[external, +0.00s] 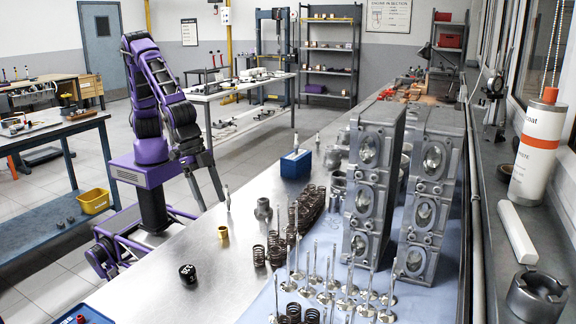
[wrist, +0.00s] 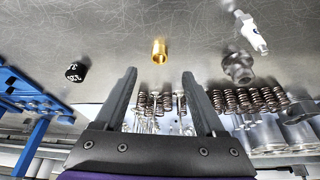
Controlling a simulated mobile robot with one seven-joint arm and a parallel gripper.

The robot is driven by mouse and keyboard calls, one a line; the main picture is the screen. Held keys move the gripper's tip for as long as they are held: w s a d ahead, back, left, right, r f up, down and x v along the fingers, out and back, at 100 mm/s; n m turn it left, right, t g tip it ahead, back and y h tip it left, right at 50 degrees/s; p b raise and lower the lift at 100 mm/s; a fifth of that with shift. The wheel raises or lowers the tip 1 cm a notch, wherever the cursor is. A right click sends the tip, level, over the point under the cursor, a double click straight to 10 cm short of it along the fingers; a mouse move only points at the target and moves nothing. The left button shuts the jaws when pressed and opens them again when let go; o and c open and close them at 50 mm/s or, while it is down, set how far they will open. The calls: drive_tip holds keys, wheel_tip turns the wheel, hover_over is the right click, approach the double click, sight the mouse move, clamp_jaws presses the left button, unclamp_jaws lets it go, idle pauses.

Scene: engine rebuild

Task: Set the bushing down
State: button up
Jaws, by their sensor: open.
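The brass-coloured bushing (external: 223,232) stands on the bare metal bench top, near the bench's left edge in the external view. In the wrist view the bushing (wrist: 159,50) lies just past the fingertips, centred between them, with nothing gripping it. My gripper (external: 208,192) is open and empty, pointing down on the far side of the bushing in the external view. In the wrist view both fingers of my gripper (wrist: 159,75) are spread wide, with a clear gap to the bushing.
A black cap (external: 187,273) and a grey flanged part (external: 263,210) stand near the bushing. A white spark plug (external: 227,197) is behind it. Springs (external: 276,248), valves (external: 328,284) and tall cylinder heads (external: 368,190) crowd the right. Bench around the bushing is clear.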

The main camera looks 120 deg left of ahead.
sight(222, 228)
drive_tip(key=x, duration=0.8)
drive_tip(key=shift+r, duration=0.1)
drive_tip(key=shift+d, duration=0.1)
clamp_jaws()
